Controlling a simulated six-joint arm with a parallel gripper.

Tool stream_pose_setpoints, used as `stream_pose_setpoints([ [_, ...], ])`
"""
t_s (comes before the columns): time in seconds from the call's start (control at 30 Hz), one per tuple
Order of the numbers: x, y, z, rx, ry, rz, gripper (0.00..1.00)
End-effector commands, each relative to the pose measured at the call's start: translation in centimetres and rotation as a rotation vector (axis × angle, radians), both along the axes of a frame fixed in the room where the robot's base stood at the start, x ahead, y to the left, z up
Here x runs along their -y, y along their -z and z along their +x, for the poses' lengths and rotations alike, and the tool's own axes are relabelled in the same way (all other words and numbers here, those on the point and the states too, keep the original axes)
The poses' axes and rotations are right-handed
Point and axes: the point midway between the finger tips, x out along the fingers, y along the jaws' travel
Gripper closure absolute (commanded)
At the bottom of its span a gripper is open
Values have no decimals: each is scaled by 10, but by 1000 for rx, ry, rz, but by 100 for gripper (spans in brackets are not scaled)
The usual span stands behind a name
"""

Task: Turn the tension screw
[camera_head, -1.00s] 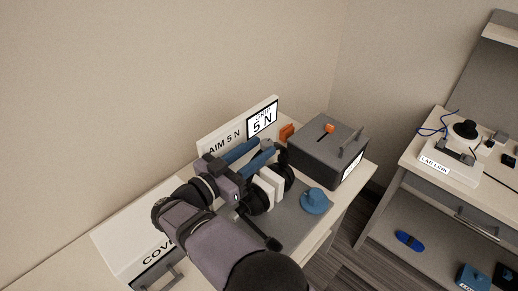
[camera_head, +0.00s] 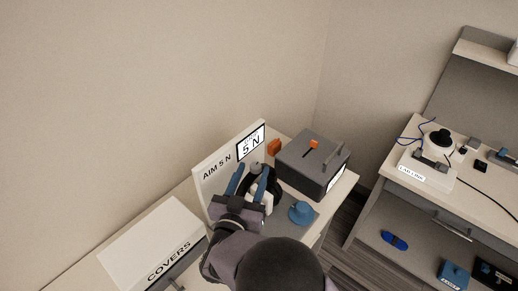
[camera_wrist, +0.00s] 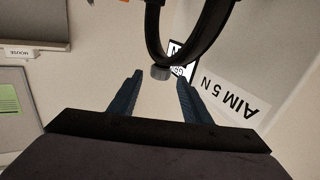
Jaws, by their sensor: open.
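The headset's black headband (camera_wrist: 190,62) arches across the top of the wrist view. A small grey round knob, apparently the tension screw (camera_wrist: 161,72), sits at the bottom of that arc. My gripper (camera_wrist: 157,84) is open, with a blue finger on each side below the knob. The knob is in line with the gap, just beyond or at the fingertips; I cannot tell if it is between them. In the head view my gripper (camera_head: 249,172) points at the headset, and the arm hides much of it. The display (camera_head: 251,146) reads 5 N beside a panel (camera_head: 213,175) marked AIM 5 N.
A dark grey box (camera_head: 300,180) with an orange slider stands right of the headset. A blue round piece (camera_head: 302,214) lies in front of it. A white COVERS box (camera_head: 140,240) is at the left. A second bench (camera_head: 380,190) holds a white device (camera_head: 428,166).

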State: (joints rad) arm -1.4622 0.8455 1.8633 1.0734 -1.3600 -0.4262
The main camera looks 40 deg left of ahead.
Motion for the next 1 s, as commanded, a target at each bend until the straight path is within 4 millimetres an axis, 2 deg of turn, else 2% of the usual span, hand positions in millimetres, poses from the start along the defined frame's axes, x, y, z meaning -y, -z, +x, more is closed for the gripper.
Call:
stream_pose_setpoints([
  [0.27, 0, 1, 3, -6, -10, -2, 56],
  [0.73, -23, -1, 52, -5, -8, -1, 56],
  [1.0, -30, 1, 65, -6, -10, -3, 56],
])
